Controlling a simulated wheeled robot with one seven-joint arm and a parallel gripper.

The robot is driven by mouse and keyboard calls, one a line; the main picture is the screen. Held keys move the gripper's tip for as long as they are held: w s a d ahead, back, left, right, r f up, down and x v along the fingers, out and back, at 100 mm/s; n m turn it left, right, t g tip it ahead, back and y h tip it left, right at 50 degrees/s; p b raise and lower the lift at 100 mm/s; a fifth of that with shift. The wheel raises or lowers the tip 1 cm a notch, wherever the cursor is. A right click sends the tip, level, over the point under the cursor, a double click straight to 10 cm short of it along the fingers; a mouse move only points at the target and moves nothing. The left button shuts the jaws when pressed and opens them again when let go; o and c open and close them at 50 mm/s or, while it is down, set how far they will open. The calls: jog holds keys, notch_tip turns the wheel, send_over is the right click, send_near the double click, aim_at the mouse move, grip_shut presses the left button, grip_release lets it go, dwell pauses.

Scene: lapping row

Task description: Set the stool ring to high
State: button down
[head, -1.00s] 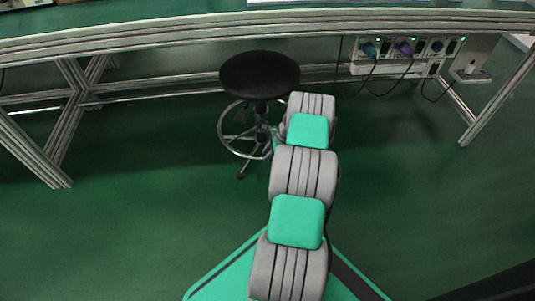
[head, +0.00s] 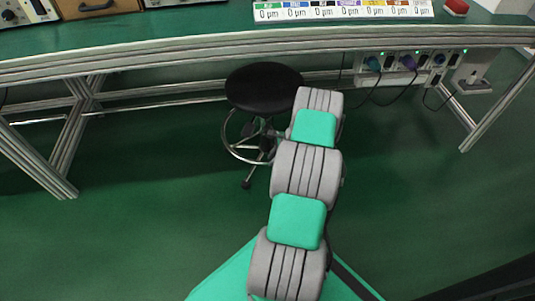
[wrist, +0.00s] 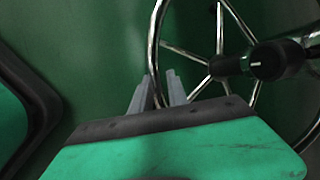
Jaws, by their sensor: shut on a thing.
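The stool has a round black seat (head: 264,88) and stands upright under the bench. Its chrome foot ring (head: 225,137) circles the stem below the seat. In the wrist view the ring (wrist: 152,48) curves down between the fingers of my gripper (wrist: 161,84), at its left side. My gripper is shut on the ring. Spokes run from the ring to a black hub (wrist: 270,60) at the right. In the head view my arm hides the gripper and the right part of the ring.
The workbench (head: 190,47) spans above and behind the stool, with a lower rail behind it. Power sockets (head: 408,66) with hanging cables are at the right under the bench.

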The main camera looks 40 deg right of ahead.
jog(key=shift+r, duration=0.3)
jog(key=shift+d, duration=0.1)
jog(key=c, duration=1.3)
grip_release()
jog(key=p+v, duration=0.3)
jog(key=v, duration=0.4)
jog(key=shift+s+r, duration=0.2)
jog(key=shift+r, duration=0.15)
